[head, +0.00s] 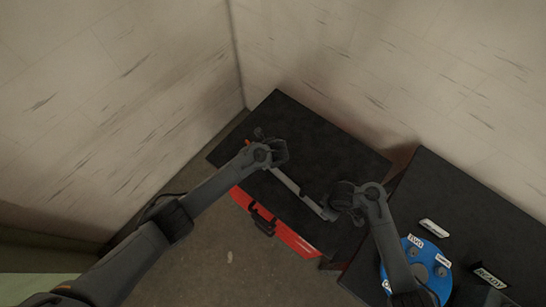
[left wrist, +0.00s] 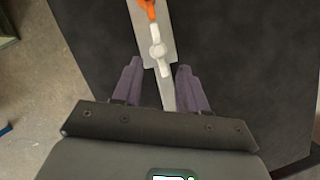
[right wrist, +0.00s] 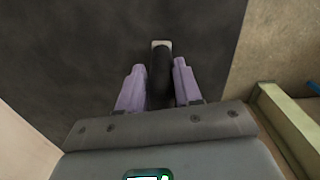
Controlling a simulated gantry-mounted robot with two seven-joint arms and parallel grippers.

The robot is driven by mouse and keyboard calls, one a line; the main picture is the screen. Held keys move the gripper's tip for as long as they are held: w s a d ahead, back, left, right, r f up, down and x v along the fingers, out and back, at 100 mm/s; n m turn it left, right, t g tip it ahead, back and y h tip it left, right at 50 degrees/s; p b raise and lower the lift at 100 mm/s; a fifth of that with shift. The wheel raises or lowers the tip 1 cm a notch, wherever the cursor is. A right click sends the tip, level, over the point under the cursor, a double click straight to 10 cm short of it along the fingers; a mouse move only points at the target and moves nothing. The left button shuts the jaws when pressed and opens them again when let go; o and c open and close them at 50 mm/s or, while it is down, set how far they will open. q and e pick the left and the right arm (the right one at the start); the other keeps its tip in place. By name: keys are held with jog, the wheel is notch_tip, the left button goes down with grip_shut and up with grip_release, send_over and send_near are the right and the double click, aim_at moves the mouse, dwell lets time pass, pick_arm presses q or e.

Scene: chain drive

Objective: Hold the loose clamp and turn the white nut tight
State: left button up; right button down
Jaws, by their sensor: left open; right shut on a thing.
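A long grey bar (head: 300,192) lies across the dark table between my two grippers. In the left wrist view, a white nut (left wrist: 157,50) sits on a grey plate (left wrist: 139,18), with an orange piece (left wrist: 148,8) just beyond it. My left gripper (head: 278,154) is open; its fingertips (left wrist: 158,66) stand either side of the grey strip, just short of the nut, touching neither visibly. My right gripper (head: 338,196) is shut on a dark rounded bar (right wrist: 160,78) with a light end. I cannot tell whether this bar is part of the loose clamp.
The black table top (head: 310,130) is mostly clear behind the bar. A second black table at right holds a blue disc (head: 432,262) with labels and a READY sign (head: 490,277).

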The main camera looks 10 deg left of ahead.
pick_arm(q)
jog(key=shift+x, duration=2.45)
jog(key=shift+w, duration=0.1)
